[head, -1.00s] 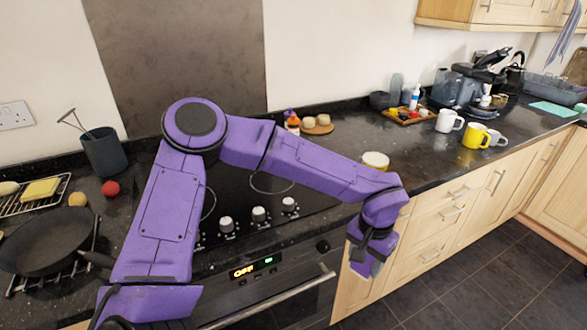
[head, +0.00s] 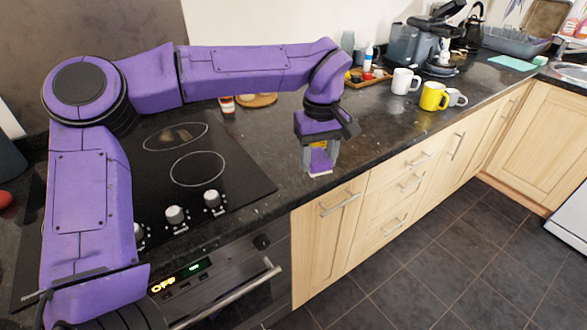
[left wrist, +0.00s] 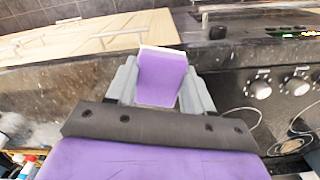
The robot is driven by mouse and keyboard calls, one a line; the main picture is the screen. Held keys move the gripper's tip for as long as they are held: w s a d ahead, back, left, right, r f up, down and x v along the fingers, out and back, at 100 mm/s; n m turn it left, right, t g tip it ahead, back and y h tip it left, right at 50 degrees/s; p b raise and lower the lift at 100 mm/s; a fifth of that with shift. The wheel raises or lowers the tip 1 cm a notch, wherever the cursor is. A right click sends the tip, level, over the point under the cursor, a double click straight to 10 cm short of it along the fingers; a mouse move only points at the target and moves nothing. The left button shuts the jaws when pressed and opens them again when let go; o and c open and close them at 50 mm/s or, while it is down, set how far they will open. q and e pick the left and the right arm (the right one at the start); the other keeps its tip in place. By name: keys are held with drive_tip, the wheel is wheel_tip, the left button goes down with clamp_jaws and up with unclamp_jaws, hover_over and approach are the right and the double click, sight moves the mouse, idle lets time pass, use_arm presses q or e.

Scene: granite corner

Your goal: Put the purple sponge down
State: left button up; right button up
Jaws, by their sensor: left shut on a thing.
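My left gripper (head: 319,168) points down over the black granite counter (head: 290,150), close to its front edge and right of the hob. It is shut on the purple sponge (left wrist: 162,75), which sits between the two grey fingers in the left wrist view, with a pale strip along its far end. In the head view only a small part of the sponge (head: 320,159) shows between the fingers. I cannot tell whether its lower end touches the counter. My right gripper is not in view.
Farther right on the counter stand a white mug (head: 404,81), a yellow mug (head: 432,97) and a tray (head: 368,79) of small items. The black hob (head: 190,165) lies left. A round wooden board (head: 257,100) is behind my arm. Bare counter surrounds the gripper.

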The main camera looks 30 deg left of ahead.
use_arm(q)
drive_tip(key=r+n, duration=0.1)
drive_tip(key=s+r+n, duration=0.1)
drive_tip(key=r+n, duration=0.1)
drive_tip(key=r, duration=0.1)
drive_tip(key=shift+s+a, duration=0.25)
drive_tip(key=shift+a, duration=0.15)
drive_tip(key=p, duration=0.2)
approach(293, 163)
drive_tip(key=s+d+r, duration=0.2)
drive_tip(key=d, duration=0.1)
drive_tip(key=a+f, duration=0.1)
drive_tip(key=f, duration=0.1)
drive_tip(key=w+a+f, duration=0.1)
drive_tip(key=f, duration=0.2)
drive_tip(key=w+a+f+p, duration=0.1)
drive_tip(key=f, duration=0.1)
drive_tip(key=shift+f, duration=0.4)
drive_tip(key=shift+s+f, duration=0.15)
drive_tip(key=shift+f, duration=0.15)
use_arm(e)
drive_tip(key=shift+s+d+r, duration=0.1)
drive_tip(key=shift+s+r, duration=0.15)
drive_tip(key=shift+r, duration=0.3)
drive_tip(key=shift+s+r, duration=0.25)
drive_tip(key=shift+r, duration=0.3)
use_arm(q)
drive_tip(key=shift+f, duration=0.15)
drive_tip(key=o, duration=1.2)
